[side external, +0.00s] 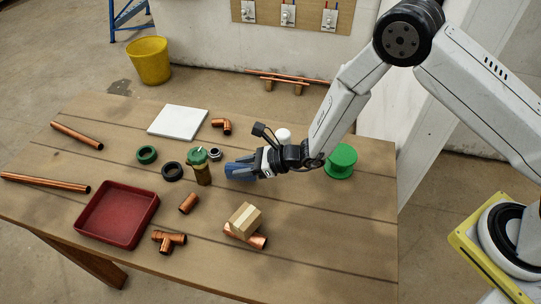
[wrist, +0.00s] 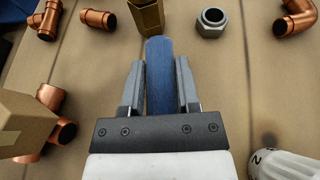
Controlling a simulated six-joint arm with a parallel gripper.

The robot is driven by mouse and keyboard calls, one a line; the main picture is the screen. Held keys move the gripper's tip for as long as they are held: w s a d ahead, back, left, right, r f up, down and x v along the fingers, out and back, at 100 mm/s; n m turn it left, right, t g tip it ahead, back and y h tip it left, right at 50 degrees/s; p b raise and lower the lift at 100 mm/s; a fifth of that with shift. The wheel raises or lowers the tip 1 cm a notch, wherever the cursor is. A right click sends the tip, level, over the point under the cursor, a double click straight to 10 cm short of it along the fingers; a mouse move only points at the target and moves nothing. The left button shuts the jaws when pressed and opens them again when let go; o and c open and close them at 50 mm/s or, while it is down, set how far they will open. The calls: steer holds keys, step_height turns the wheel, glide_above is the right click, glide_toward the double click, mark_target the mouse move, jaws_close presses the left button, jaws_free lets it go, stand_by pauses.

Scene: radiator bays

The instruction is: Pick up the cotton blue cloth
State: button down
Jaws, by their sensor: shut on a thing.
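The blue cloth (side external: 240,169) is a rolled or folded dark blue strip low over the middle of the wooden table. In the wrist view the cloth (wrist: 160,75) stands between the two grey fingers and sticks out past their tips. My gripper (wrist: 160,64) is shut on it. In the side view my gripper (side external: 246,167) reaches in from the right, and its fingers are hard to make out against the cloth. I cannot tell whether the cloth touches the table.
A cardboard box (side external: 245,218) and copper fittings lie in front. A green spool (side external: 341,160) and white knob (wrist: 285,165) are close by. A red tray (side external: 118,240) is front left.

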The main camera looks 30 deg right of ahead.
steer(key=shift+r, duration=0.45)
steer(key=s+d+r, duration=0.6)
steer(key=s+r, duration=0.5)
steer(key=s, duration=0.1)
steer(key=shift+s, duration=0.35)
steer(key=shift+r, duration=0.1)
